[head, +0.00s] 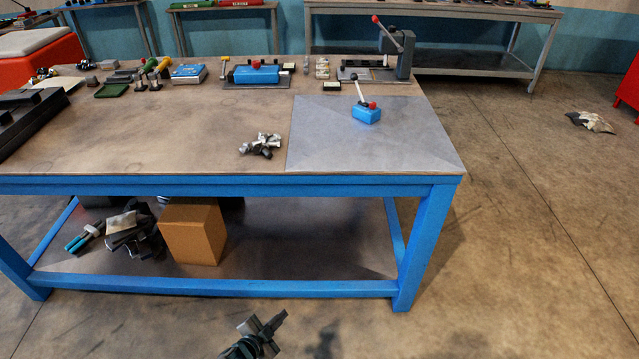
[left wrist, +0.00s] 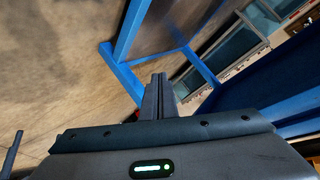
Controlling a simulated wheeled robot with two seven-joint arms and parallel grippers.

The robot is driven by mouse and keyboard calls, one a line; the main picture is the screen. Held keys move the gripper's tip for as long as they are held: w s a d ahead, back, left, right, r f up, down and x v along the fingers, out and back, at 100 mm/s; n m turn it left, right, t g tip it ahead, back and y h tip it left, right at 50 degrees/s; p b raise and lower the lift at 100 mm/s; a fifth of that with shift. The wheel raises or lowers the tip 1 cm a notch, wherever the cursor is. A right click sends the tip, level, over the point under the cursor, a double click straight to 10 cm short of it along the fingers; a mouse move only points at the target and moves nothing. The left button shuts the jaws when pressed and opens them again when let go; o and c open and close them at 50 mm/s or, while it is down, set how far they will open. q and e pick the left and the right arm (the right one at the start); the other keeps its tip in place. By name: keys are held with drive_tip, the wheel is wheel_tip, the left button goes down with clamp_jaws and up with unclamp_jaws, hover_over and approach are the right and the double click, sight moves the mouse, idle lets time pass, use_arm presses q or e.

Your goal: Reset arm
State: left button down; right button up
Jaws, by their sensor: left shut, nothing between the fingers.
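My left gripper (head: 268,328) shows at the bottom of the head view, low in front of the workbench and apart from it. In the left wrist view its two dark fingers (left wrist: 159,97) are together with nothing between them. The blue-framed workbench (head: 230,184) stands beyond it, and its blue legs also show in the left wrist view (left wrist: 128,38). My right gripper is in neither view.
On the bench are a grey sheet (head: 400,145) with a blue block with a lever (head: 366,115), a pile of metal parts (head: 262,146) and a lever press (head: 397,55). A cardboard box (head: 192,234) sits on the lower shelf. Open floor lies right.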

use_arm(q)
drive_tip(key=s+a+f+n+g+y+p, duration=0.15)
drive_tip(key=s+a+f+n, duration=0.35)
drive_tip(key=s, duration=0.8)
drive_tip(key=s+a+f+g+y+b, duration=0.1)
drive_tip(key=s+a+f+g+y, duration=0.15)
drive_tip(key=s+f, duration=0.7)
drive_tip(key=s+a+f+n+g+y+p, duration=0.1)
drive_tip(key=s+a+f+n+g, duration=0.25)
drive_tip(key=s, duration=1.25)
drive_tip(key=s+a+f+n+g, duration=0.1)
drive_tip(key=s+a+f+g, duration=0.1)
drive_tip(key=s, duration=1.4)
drive_tip(key=shift+n+y, duration=0.3)
drive_tip(key=shift+n, duration=0.05)
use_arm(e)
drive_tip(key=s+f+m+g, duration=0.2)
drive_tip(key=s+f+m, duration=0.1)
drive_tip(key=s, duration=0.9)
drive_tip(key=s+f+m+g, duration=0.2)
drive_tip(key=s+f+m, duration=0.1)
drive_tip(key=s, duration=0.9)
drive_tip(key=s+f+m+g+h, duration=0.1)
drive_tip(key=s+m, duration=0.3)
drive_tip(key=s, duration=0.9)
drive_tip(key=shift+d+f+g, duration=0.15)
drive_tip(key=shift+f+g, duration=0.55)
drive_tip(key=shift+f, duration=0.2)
